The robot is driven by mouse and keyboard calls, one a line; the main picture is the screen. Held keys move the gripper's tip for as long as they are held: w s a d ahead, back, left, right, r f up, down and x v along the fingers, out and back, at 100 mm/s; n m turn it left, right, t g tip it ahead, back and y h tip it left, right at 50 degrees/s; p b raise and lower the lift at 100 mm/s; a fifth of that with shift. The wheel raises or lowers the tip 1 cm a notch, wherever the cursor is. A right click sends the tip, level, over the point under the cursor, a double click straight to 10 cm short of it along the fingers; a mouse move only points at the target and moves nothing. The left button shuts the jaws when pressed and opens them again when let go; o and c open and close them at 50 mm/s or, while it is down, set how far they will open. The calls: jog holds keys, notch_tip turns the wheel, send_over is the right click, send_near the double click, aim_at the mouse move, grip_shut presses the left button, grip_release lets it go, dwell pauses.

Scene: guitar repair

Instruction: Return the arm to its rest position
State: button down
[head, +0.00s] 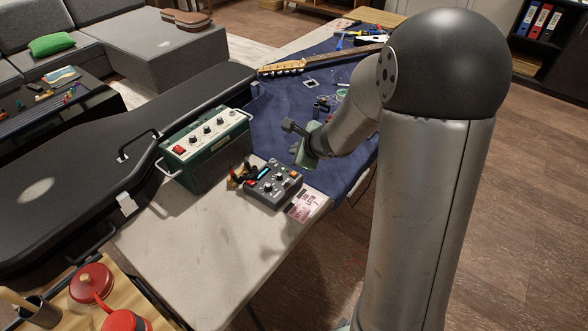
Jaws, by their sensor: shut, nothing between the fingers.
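My arm rises on the right of the head view and bends down to the left over the workbench. My gripper (303,150) is at its end, above the blue mat (265,120) and just beyond the small grey pedal box. It is small in view and its fingertips are partly hidden. It is shut and holds nothing that I can see.
A green amplifier box (205,148) and a grey pedal (272,186) with knobs stand close to my gripper. A guitar neck (300,66) lies on the mat behind. A large black guitar case (90,170) lies left. The bench's front (190,250) is clear.

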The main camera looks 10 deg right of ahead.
dwell(0.4)
jog(key=s+a+r+n+g+y+p, duration=0.1)
jog(key=s+a+r+n+g, duration=0.2)
jog(key=s+n, duration=0.35)
jog(key=s+a+r+n+g+y, duration=0.1)
jog(key=s+a+r+n+y, duration=0.15)
jog(key=s+a+n, duration=0.4)
jog(key=s+d+n+g+h, duration=0.1)
jog(key=s+d+n+h, duration=0.1)
jog(key=s, duration=0.3)
jog(key=s+d+r+n+g+h, duration=0.1)
jog(key=s+d+n+h, duration=0.1)
jog(key=s+n, duration=0.2)
jog(key=s+d+n+g+h+p, duration=0.1)
jog(key=s+d+n+g+h, duration=0.1)
jog(key=s, duration=0.5)
jog(key=shift+d+r+n, duration=0.25)
jog(key=shift+d+n, duration=0.2)
jog(key=shift+n, duration=0.35)
